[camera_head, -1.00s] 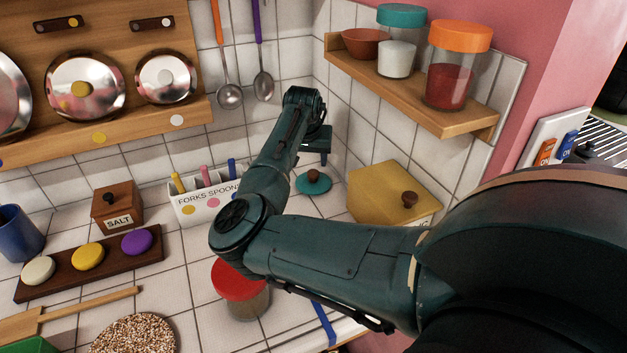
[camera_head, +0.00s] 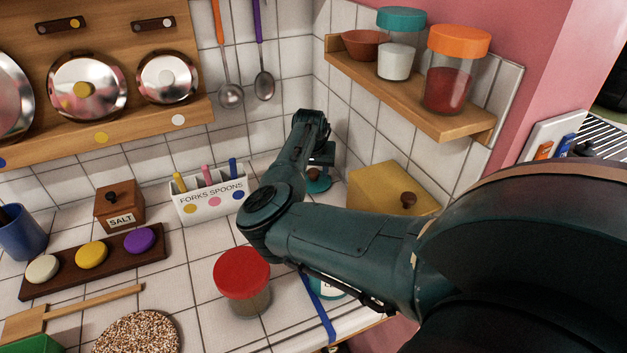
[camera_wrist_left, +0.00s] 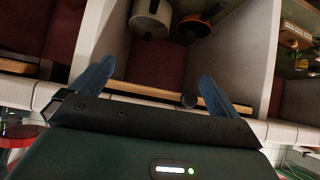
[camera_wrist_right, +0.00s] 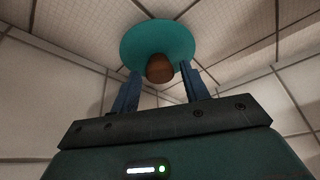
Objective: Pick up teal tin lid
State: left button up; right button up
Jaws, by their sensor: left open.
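The teal tin lid (camera_head: 317,186) lies on the tiled counter near the back corner, partly hidden by my right gripper (camera_head: 321,163). In the right wrist view the lid (camera_wrist_right: 130,42) is a round teal disc with a brown knob (camera_wrist_right: 160,68). My right gripper (camera_wrist_right: 160,82) is open, its fingers on either side of the knob's near end. I cannot tell whether they touch the lid. My left gripper (camera_wrist_left: 148,82) is open and empty, in front of an open shelf with pots; it does not show in the head view.
A yellow box (camera_head: 385,190) stands close right of the lid, and a forks-and-spoons holder (camera_head: 210,200) to its left. A red-lidded jar (camera_head: 242,270) stands near my right arm. A wall shelf (camera_head: 410,98) with jars hangs above.

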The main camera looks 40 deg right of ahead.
jog(key=c, duration=0.8)
jog(key=shift+r, duration=0.15)
